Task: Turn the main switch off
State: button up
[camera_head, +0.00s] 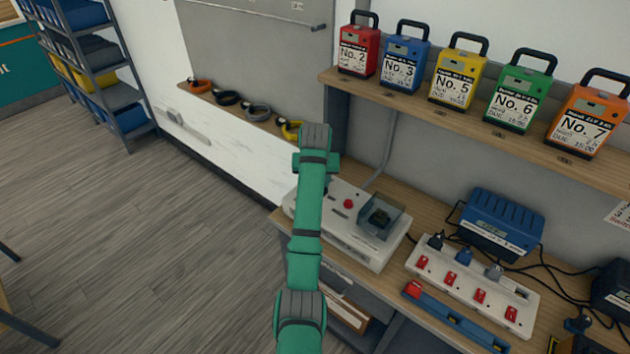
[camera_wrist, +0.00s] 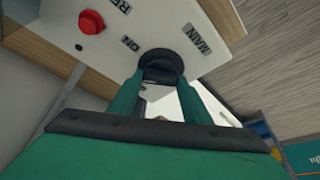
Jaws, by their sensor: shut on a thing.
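The main switch (camera_wrist: 161,60) is a round black knob on a white panel (camera_wrist: 105,55), between the words MAIN and ON in the wrist view. My gripper (camera_wrist: 160,77) is shut on this knob, with one green finger on each side. The way the knob points is hard to tell. In the head view the panel belongs to a white box (camera_head: 340,237) on the wooden bench. My green arm hides the switch and my gripper there.
A red button (camera_head: 348,203) and a small clear cover (camera_head: 381,216) over a dark part are on the box. To the right are a white power strip (camera_head: 470,285) and a blue charger (camera_head: 502,222). A shelf (camera_head: 420,102) with colored, numbered packs hangs above.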

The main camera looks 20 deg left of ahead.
jog(key=n+y, duration=0.1)
jog(key=n, duration=0.1)
jog(key=n+g, duration=0.1)
jog(key=n, duration=0.2)
jog(key=shift+w+d+n+y, duration=0.15)
jog(key=shift+n+y, duration=0.15)
jog(key=shift+y, duration=0.1)
jog(key=n+g, duration=0.1)
jog(key=n, duration=0.1)
jog(key=n+y, duration=0.1)
jog(key=n, duration=0.1)
jog(key=shift+w+r+n+g, duration=0.1)
jog(key=shift+n+g, duration=0.3)
jog(key=o, duration=1)
jog(key=shift+o, duration=0.2)
jog(key=shift+d, duration=0.1)
jog(key=shift+d+r, duration=0.1)
jog(key=shift+r, duration=0.1)
jog(key=v, duration=1)
